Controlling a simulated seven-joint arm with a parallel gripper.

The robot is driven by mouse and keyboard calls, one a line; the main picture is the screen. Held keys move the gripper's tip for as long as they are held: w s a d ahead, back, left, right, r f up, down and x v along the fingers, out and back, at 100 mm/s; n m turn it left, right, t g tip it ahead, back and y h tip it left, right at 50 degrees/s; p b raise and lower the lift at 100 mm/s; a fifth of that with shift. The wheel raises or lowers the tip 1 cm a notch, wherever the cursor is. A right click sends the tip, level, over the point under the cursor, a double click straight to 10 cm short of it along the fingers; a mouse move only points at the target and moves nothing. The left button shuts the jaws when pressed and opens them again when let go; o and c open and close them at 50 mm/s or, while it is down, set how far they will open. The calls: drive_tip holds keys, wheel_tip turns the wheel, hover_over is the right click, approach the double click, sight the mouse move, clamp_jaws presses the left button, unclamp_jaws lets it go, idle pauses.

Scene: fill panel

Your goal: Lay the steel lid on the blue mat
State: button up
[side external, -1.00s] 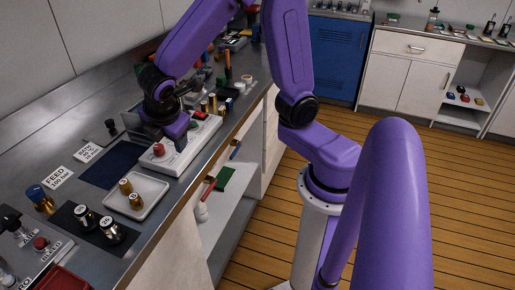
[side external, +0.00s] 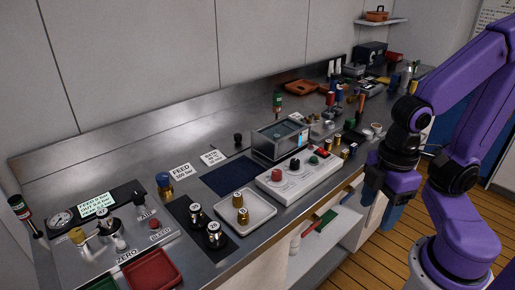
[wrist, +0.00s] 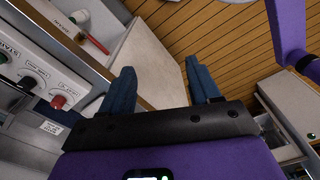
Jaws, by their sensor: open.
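The blue mat (side external: 236,177) lies flat and bare on the steel bench, left of the grey bath box (side external: 279,146). A black knob (side external: 238,138) stands behind the mat, left of the box. I cannot tell whether it belongs to the steel lid, as a flat steel lid is hard to separate from the bench here. My gripper (side external: 381,205) is off the bench's front edge at the right, pointing down. In the wrist view, my gripper (wrist: 162,88) has its two blue fingers wide apart with nothing between them.
The white control panel (side external: 297,177) with knobs lies in front of the box. A pale tray (side external: 256,222) with brass pieces is in front of the mat. Label cards (side external: 180,171) stand behind it. Small bottles and tools crowd the bench to the right.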

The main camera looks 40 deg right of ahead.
drive_tip(key=shift+w, duration=0.1)
drive_tip(key=w+a+r+m+t, duration=0.15)
drive_tip(key=w+a+m, duration=0.3)
drive_tip(key=w, duration=0.85)
drive_tip(key=m+t+h, duration=0.2)
drive_tip(key=m+t, duration=0.3)
drive_tip(key=m, duration=0.5)
hover_over(238, 136)
drive_tip(key=s, duration=0.3)
drive_tip(key=f, duration=1)
drive_tip(key=shift+w+a+f, duration=0.1)
drive_tip(key=shift+a+f, duration=0.05)
drive_tip(key=shift+a, duration=0.15)
drive_tip(key=shift+x, duration=2.65)
drive_tip(key=shift+d, duration=0.1)
